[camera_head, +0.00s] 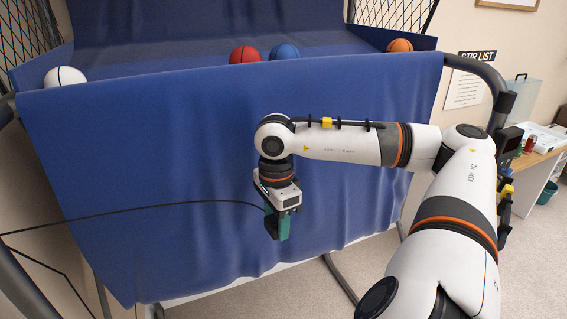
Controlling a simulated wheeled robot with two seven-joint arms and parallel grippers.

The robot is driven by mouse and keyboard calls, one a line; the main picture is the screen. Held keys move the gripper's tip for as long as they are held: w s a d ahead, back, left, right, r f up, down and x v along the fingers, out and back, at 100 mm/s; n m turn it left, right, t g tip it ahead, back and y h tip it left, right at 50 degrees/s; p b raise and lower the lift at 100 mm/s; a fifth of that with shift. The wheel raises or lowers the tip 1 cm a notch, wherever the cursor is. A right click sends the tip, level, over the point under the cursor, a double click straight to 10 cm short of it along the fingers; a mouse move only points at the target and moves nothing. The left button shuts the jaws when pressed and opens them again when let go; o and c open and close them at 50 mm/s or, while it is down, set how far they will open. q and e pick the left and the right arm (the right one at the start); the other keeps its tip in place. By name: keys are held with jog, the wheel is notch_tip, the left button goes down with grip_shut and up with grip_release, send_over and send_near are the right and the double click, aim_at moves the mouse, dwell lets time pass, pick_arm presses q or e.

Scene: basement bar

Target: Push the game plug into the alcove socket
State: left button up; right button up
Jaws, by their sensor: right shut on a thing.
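My right gripper (277,232) hangs pointing down in front of the blue cloth of the ball game, near the middle of the view. Its teal fingers are shut. A thin black cable (150,207) comes in from the left edge and ends at the fingers, so the gripper is shut on the game plug at the cable's end. The plug itself is hidden by the fingers. The alcove socket is not visible. My left gripper is not in view.
The ball game's blue cloth (130,160) fills the middle, with several balls along its upper edge, including a red ball (244,54). Grey tube legs stand below. A wooden desk (535,165) is at the right. Carpet (300,295) shows beneath the cloth.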

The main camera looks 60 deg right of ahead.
jog(key=a+f+n+b, duration=0.1)
jog(key=a+f+n, duration=0.3)
jog(key=a+n, duration=0.3)
jog(key=w+a+f+n+b, duration=0.1)
jog(key=a+f+n, duration=0.3)
jog(key=a+n, duration=0.4)
jog(key=w+a+f+n+b, duration=0.1)
jog(key=a+f+n, duration=0.4)
jog(key=a+n, duration=0.3)
jog(key=shift+b, duration=0.35)
jog(key=shift+f, duration=0.15)
